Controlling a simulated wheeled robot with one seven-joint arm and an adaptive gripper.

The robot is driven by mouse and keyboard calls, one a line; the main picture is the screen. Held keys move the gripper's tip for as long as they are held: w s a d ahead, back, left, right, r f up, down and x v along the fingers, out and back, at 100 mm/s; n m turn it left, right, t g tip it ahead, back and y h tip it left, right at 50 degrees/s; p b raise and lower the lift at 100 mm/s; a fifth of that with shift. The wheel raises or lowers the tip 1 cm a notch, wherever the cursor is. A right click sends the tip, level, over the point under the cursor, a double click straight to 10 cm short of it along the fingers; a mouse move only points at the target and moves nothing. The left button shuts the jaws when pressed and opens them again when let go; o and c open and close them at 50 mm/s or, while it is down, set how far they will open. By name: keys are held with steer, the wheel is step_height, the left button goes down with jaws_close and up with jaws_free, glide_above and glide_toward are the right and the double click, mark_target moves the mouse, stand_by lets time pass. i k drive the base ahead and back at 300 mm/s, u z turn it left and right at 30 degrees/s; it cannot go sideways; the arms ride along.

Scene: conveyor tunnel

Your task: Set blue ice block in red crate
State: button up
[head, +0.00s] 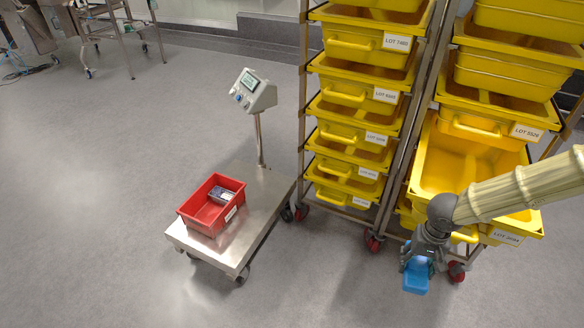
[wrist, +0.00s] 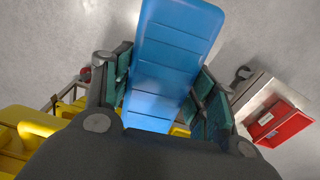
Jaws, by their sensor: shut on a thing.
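The blue ice block (head: 416,278) is a flat blue slab with ridges across it. My gripper (head: 418,264) is shut on it and holds it above the floor, in front of the rack at the right. In the wrist view the block (wrist: 170,62) sticks out between my two green-padded fingers (wrist: 165,95). The red crate (head: 210,205) stands on a steel platform scale, well to the left of my gripper. A small grey and white item (head: 221,195) lies inside it. The crate also shows at the right of the wrist view (wrist: 283,124).
The scale platform (head: 258,222) is on wheels and has a display (head: 254,90) on a post behind the crate. Wheeled racks of yellow bins (head: 345,92) stand at the right, close to my arm. Grey floor (head: 90,190) is clear at the left.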

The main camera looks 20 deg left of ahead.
mark_target(214, 205)
steer(key=u, duration=0.65)
steer(key=i, duration=1)
steer(key=u, duration=1.1)
steer(key=i, duration=0.35)
steer(key=u, duration=0.3)
